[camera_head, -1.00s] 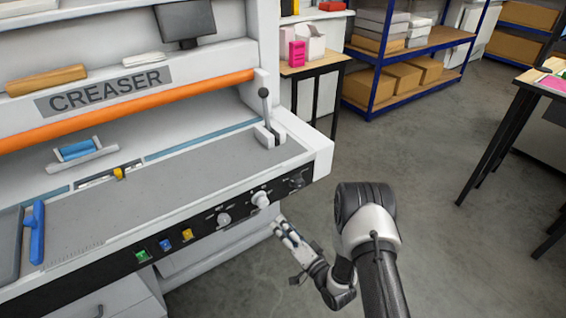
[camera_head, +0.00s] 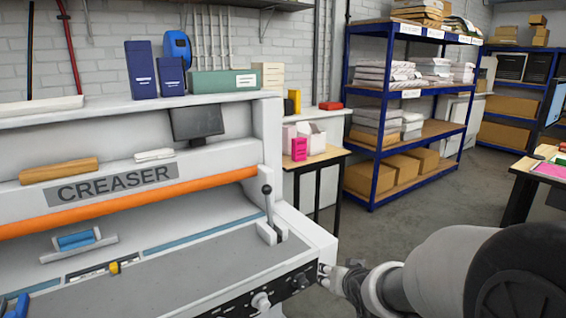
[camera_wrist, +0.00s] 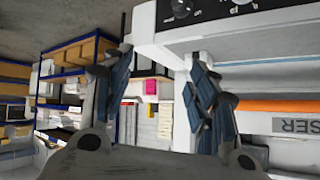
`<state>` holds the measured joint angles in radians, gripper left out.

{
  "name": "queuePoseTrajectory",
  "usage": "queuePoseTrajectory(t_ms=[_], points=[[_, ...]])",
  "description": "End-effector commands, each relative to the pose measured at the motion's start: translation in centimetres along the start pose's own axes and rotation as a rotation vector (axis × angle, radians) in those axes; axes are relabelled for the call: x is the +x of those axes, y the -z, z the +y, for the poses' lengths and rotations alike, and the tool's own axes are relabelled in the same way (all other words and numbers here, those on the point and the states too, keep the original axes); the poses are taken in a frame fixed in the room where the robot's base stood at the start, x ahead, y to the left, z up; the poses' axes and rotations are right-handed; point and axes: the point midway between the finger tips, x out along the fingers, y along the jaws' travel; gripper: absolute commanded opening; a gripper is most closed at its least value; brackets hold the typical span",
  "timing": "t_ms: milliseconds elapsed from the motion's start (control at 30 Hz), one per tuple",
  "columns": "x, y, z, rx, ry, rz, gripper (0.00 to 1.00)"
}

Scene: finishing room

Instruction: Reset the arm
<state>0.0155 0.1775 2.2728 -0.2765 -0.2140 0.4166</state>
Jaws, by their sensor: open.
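My gripper (camera_head: 326,274) is at the right front corner of the creaser (camera_head: 180,270) in the head view. Only a small part of it shows there, partly hidden behind my own arm. In the wrist view my gripper (camera_wrist: 158,62) has its two dark fingers spread wide apart, with nothing held between them. The creaser's white corner and knob panel (camera_wrist: 230,12) show beyond the fingers; whether they touch it I cannot tell. My arm fills the lower right of the head view.
A lever (camera_head: 267,208) stands at the creaser's right end. Behind is a small table (camera_head: 318,160) with a pink box (camera_head: 299,149) and white holders. A blue shelf rack (camera_head: 379,110) stands beyond. Another table (camera_head: 522,175) is at right. Floor (camera_head: 415,215) between them is clear.

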Motion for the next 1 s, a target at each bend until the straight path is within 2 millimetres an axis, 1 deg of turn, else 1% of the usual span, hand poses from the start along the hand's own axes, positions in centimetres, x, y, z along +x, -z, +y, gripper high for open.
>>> queuePoseTrajectory(t_ms=[33, 67, 100, 167, 200, 267, 300, 367, 400, 500, 600, 700, 800, 1000], points=[[-2.7, 0.3, 0.4, -0.013, -0.028, -0.018, 0.54], [-4.2, 0.0, 0.7, -0.022, -0.046, -0.038, 0.54], [-6.1, -0.5, 1.1, -0.031, -0.067, -0.067, 0.54], [-9.1, -1.4, 1.5, -0.045, -0.093, -0.111, 0.54], [-11.1, -2.1, 1.8, -0.054, -0.107, -0.142, 0.54], [-14.0, -3.5, 2.1, -0.066, -0.122, -0.190, 0.54], [-15.9, -4.6, 2.2, -0.073, -0.128, -0.224, 0.54], [-18.7, -6.4, 2.3, -0.084, -0.131, -0.272, 0.54], [-20.4, -7.6, 2.3, -0.093, -0.130, -0.304, 0.54], [-24.1, -10.6, 2.1, -0.111, -0.119, -0.378, 0.54], [-26.7, -13.0, 2.0, -0.126, -0.103, -0.433, 0.54], [-28.1, -14.5, 1.8, -0.136, -0.091, -0.468, 0.54], [-28.7, -15.1, 1.7, -0.141, -0.085, -0.483, 0.54], [-28.8, -15.2, 1.7, -0.141, -0.085, -0.487, 0.54]])
